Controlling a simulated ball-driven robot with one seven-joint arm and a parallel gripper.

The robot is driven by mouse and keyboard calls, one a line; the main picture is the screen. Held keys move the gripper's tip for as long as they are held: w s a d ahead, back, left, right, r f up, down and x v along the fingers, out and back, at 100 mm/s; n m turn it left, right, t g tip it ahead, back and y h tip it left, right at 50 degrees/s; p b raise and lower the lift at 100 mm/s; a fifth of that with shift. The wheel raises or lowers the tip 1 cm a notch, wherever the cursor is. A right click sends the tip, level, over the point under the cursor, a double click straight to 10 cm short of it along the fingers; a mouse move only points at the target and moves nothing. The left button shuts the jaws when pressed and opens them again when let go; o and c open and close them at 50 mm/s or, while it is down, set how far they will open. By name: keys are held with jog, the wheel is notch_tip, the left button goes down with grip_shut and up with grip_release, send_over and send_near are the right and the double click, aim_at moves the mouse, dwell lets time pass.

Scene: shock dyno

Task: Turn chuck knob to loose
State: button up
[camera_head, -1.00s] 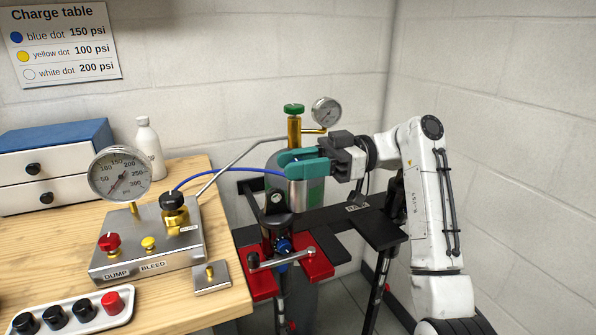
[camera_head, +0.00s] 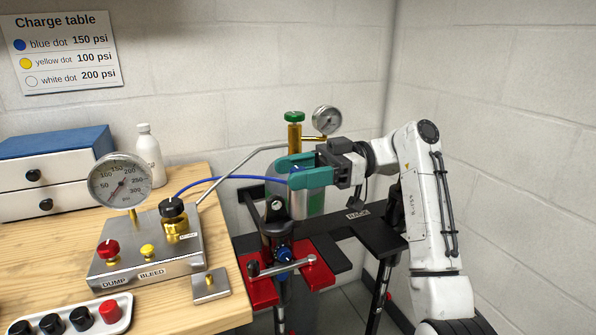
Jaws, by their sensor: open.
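A black knob (camera_head: 172,208) stands on top of a gold fitting (camera_head: 177,229) on the grey metal manifold block. It looks like the chuck knob, but any mark of its setting is too small to read. The blue hose (camera_head: 215,180) runs from beside it toward my gripper. My gripper (camera_head: 288,171), with teal fingers, is to the right of the knob, well apart from it, in front of the gas cylinder. Its fingers are open and point left, with a small blue piece showing between or behind them. The hose's right end is hidden around the fingers.
The manifold (camera_head: 150,265) carries a pressure gauge (camera_head: 119,181), a red knob (camera_head: 108,249) and a small yellow knob (camera_head: 148,251). A green-topped valve (camera_head: 294,117) stands behind my gripper. A red vise (camera_head: 318,272) holds a black shock. A white bottle (camera_head: 147,153) stands behind.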

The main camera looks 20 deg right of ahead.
aim_at(299, 170)
jog(key=shift+r, duration=0.55)
notch_tip(299, 170, up, 3)
jog(key=shift+s+f, duration=0.15)
jog(key=shift+f, duration=0.05)
jog(key=s+r, duration=0.9)
jog(key=s, duration=0.4)
jog(key=shift+s+r+p, duration=0.15)
jog(key=shift+s+p, duration=0.2)
